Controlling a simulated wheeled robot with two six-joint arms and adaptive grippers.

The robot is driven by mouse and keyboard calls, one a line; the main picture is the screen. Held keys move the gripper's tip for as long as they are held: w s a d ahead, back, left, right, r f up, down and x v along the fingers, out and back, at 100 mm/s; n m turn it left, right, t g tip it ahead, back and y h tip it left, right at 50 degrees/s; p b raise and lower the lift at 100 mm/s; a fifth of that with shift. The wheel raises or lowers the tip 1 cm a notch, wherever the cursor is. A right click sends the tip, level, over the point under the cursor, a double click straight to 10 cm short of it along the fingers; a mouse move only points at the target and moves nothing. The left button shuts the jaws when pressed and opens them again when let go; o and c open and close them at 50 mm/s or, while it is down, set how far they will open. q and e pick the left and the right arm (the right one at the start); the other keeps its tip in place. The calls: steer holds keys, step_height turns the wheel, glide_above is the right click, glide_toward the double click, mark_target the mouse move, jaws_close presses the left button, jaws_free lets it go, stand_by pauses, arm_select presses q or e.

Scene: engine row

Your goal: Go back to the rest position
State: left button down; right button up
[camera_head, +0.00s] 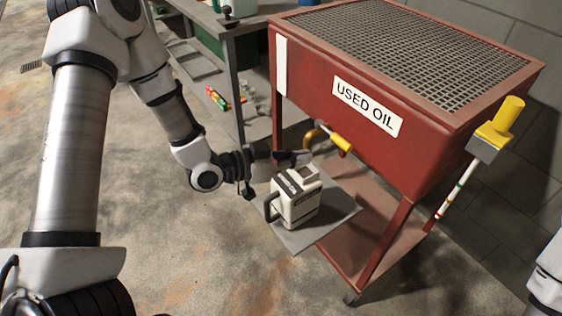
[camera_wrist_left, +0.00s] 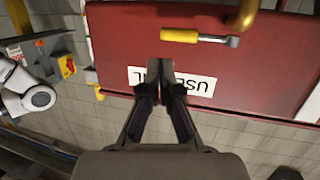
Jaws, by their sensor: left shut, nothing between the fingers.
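My left gripper (camera_head: 303,158) is in front of the red used-oil tank (camera_head: 345,65), close to the yellow-handled tap (camera_head: 328,137) on its front. In the left wrist view its two fingers (camera_wrist_left: 167,66) are together with nothing between them. They point at the red tank front (camera_wrist_left: 115,45), over the "USED OIL" label (camera_wrist_left: 190,85). A white and dark oil can (camera_head: 297,197) stands upright just below the gripper, on a grey plate (camera_head: 335,210). The gripper looks apart from the can. My right gripper does not show; only part of my right arm is at the right edge.
The tank has a grated top (camera_head: 410,45) and red legs with a lower shelf (camera_head: 385,245). A yellow-topped gauge (camera_head: 497,125) sticks out at its right side. A grey bench (camera_head: 230,80) stands behind my left arm. The concrete floor (camera_head: 190,260) at the front is clear.

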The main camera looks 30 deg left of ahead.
arm_select(q)
steer(key=s+d+v, duration=0.1)
steer(key=v, duration=0.4)
steer(key=s+d+f+n+g+y+p, duration=0.2)
steer(key=s+d+f+g+y+p, duration=0.2)
steer(key=s+f+g+p, duration=0.65)
steer(key=s+a+f+n+g+y+b, duration=0.1)
steer(key=s+a+f+n+y+b, duration=0.1)
steer(key=s+a+f+n+y, duration=0.4)
steer(key=s+a+f+n, duration=0.1)
steer(key=s+f, duration=0.2)
steer(key=s, duration=0.2)
